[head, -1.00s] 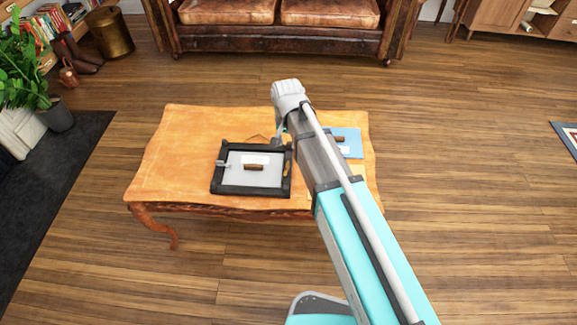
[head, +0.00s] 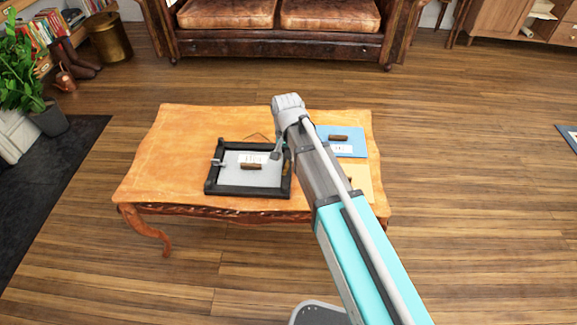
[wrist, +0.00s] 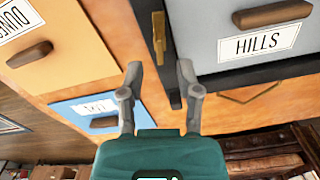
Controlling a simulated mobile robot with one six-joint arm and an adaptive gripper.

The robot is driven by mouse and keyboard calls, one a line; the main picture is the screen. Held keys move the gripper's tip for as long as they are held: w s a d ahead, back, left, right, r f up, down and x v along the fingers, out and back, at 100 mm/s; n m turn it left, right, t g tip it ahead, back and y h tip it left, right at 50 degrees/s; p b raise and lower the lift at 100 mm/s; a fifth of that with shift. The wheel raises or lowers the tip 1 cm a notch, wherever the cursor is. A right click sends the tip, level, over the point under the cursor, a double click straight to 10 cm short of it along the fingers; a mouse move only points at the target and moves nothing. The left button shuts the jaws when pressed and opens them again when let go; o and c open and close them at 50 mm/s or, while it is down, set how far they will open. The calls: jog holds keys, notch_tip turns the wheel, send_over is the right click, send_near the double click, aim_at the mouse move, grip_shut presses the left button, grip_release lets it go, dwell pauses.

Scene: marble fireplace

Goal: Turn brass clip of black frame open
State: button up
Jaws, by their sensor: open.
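The black frame (head: 248,191) lies flat on the wooden table, around a grey panel (head: 229,177) with a brown handle and a white label. The wrist view shows the label reading HILLS. The brass clip (wrist: 159,37) sits on the frame's side bar, lying lengthwise along it. In the head view this is the right side, partly hidden by my arm. A silvery clip (head: 218,162) is on the left side. My gripper (wrist: 160,84) is open and empty, its fingers spread apart near the clip's end. The clip does not appear to be between the fingertips. A fingertip shows over the panel's right part in the head view.
A blue panel (head: 352,140) and a yellow panel (head: 362,182), each with a handle, lie right of the frame, close to my arm. The table's left part (head: 165,160) is bare. A leather sofa (head: 280,30) stands behind.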

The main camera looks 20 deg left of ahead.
aim_at(287, 162)
jog(key=shift+f+b, duration=1.3)
jog(key=shift+f, duration=0.35)
jog(key=shift+c, duration=0.2)
grip_shut()
